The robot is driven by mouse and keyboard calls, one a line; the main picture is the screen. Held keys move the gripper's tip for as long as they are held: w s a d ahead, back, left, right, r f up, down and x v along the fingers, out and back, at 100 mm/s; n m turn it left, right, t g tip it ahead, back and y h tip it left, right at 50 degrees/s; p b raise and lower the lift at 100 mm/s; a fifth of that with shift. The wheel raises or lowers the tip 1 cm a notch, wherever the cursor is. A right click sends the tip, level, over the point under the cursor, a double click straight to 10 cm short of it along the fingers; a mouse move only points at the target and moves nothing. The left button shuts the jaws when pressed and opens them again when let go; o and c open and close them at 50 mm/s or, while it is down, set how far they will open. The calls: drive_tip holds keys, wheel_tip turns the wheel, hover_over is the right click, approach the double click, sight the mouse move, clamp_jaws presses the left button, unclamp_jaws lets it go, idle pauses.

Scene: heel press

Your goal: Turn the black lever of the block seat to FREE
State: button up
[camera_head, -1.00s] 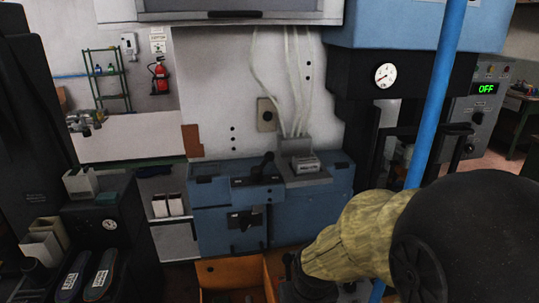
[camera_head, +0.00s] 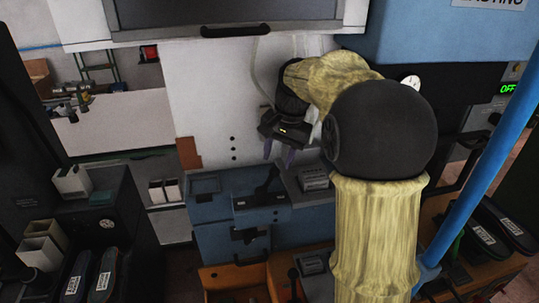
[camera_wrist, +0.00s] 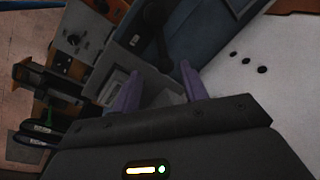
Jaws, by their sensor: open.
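A black lever (camera_head: 268,182) stands tilted on a black base on top of the blue cabinet. A dark lever also shows in the wrist view (camera_wrist: 161,42), beyond the fingers. A second small black lever (camera_head: 293,278) stands lower down, beside a grey block. No label naming the block seat or FREE is readable. My gripper (camera_head: 279,155) hangs above and slightly behind the cabinet lever in the picture, apart from it. Its two purple fingers are spread and empty, as the wrist view (camera_wrist: 159,70) also shows.
A grey labelled block (camera_head: 313,178) sits right of the cabinet lever. An orange bin (camera_head: 232,277) lies below the cabinet. A blue pole (camera_head: 495,160) stands at the right. White wall lies behind my gripper.

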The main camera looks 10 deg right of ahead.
sight(272, 174)
drive_tip(key=f, duration=0.2)
drive_tip(key=f+p, duration=0.1)
drive_tip(key=w+f, duration=0.1)
drive_tip(key=f, duration=0.1)
drive_tip(key=shift+w+a+f+p, duration=0.1)
drive_tip(key=shift+a+f+p, duration=0.2)
drive_tip(key=shift+a, duration=0.05)
drive_tip(key=shift+w+a+f, duration=0.2)
drive_tip(key=shift+a+f, duration=0.05)
drive_tip(key=shift+f, duration=0.25)
drive_tip(key=shift+s+r, duration=0.15)
drive_tip(key=shift+s, duration=0.1)
clamp_jaws()
